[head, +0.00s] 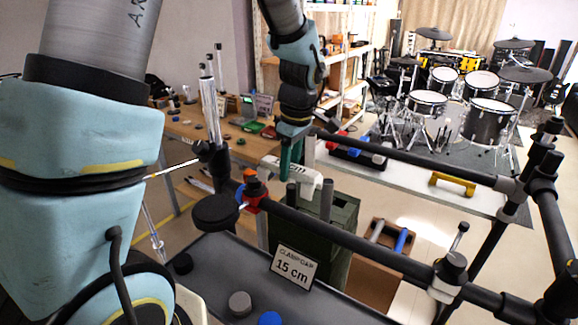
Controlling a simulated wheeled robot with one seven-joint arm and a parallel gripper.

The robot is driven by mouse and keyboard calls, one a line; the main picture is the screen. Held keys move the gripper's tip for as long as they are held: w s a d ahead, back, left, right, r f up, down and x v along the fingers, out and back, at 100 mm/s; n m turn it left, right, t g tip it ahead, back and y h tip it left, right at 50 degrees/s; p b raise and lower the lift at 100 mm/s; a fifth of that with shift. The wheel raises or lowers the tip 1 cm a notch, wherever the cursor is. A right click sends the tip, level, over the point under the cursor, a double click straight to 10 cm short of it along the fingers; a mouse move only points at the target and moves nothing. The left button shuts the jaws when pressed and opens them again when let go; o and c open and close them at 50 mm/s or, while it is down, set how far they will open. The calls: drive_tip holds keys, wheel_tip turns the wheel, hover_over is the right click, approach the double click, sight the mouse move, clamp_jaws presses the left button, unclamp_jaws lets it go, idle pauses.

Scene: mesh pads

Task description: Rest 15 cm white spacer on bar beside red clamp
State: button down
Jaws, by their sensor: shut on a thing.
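The white spacer (302,177) is a short pale piece in the middle of the head view, just right of the red clamp (254,190). My gripper (290,156) points down from above and is shut on the spacer. The red clamp sits near the left end of the near dark bar (370,243). The spacer appears above and behind this bar; I cannot tell whether it touches it. Its lower side and the fingertips are partly hidden or too small to make out.
A sign (293,268) reading "CLAMP GAP 15 cm" stands on the grey tray (225,262) below the bar. A far bar (410,160) runs behind. A black round pad (215,212) is left of the clamp. A green bin (340,225) stands beneath.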

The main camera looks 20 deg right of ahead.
sight(288, 209)
drive_tip(key=shift+f+b, duration=3.65)
drive_tip(key=shift+f, duration=1.6)
drive_tip(key=shift+c, duration=2.1)
unclamp_jaws()
drive_tip(key=r, duration=0.3)
drive_tip(key=r+b, duration=0.1)
drive_tip(key=r, duration=0.3)
drive_tip(key=s+r, duration=0.1)
drive_tip(key=r, duration=0.2)
drive_tip(key=shift+d+r, duration=0.4)
